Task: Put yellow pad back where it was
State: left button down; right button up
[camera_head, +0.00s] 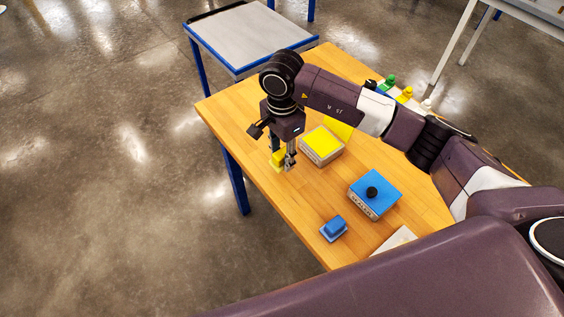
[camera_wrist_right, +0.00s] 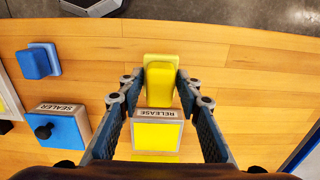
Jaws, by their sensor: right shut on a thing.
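The yellow pad (camera_head: 277,158) is at the left long edge of the wooden table. My right gripper (camera_head: 289,162) is shut on it from above. In the right wrist view the yellow pad (camera_wrist_right: 160,82) sits between the two fingertips (camera_wrist_right: 157,82), with a block-like grip on a wider base. I cannot tell whether its base touches the table. A box labelled RELEASE (camera_wrist_right: 157,128) with a yellow top stands close by; it also shows in the head view (camera_head: 321,147). My left gripper is in neither view.
A SEALER box (camera_head: 375,195) with a blue lid and black knob stands on the table (camera_head: 255,110). A matching blue pad (camera_head: 334,227) lies nearer me. Small green (camera_head: 389,82) and yellow (camera_head: 405,95) items stand at the far right. Bare wood separates the blue and yellow pads.

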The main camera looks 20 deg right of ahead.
aim_at(283, 175)
jog(key=shift+f, duration=0.65)
notch_tip(283, 175, down, 4)
jog(key=shift+f+p, duration=0.15)
jog(key=shift+p, duration=0.5)
jog(key=shift+f, duration=0.15)
jog(key=o, duration=1)
